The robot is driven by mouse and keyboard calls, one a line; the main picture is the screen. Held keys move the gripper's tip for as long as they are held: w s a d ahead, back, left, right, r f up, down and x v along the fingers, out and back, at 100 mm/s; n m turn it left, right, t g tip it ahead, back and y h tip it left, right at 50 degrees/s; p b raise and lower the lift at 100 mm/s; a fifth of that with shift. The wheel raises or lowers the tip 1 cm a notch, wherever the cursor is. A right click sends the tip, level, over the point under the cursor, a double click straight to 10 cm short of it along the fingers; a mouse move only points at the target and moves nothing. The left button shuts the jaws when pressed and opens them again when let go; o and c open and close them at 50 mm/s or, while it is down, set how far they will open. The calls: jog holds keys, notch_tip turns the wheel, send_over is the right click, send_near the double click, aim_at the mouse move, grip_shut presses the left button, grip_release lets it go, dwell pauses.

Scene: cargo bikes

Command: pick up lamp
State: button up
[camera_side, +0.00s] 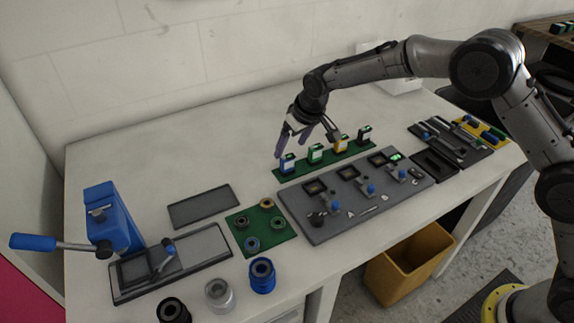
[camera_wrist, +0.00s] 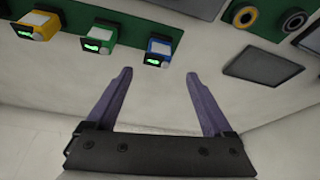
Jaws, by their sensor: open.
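Several small box-shaped units that look like lamps stand in a row on a green strip (camera_side: 330,162). They are a blue one (camera_side: 288,165), a green one (camera_side: 315,153), a yellow one (camera_side: 341,145) and a black one (camera_side: 364,136). In the wrist view the blue lamp (camera_wrist: 158,50), green lamp (camera_wrist: 100,38) and yellow lamp (camera_wrist: 38,24) show small lit green faces. My gripper (camera_side: 290,150) is open and empty, fingers pointing down, near the blue lamp at the strip's left end. In the wrist view the blue lamp lies just beyond the open fingertips (camera_wrist: 159,74).
A grey fixture tray (camera_side: 330,232) lies in front of the strip. A green mat (camera_side: 271,238) with several rings, a flat grey tray (camera_side: 203,207) and a blue lever press (camera_side: 112,220) are to the left. The table behind the strip is clear.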

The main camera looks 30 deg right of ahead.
aim_at(286, 156)
jog(key=shift+x, duration=3.15)
jog(key=shift+d, duration=0.1)
grip_shut()
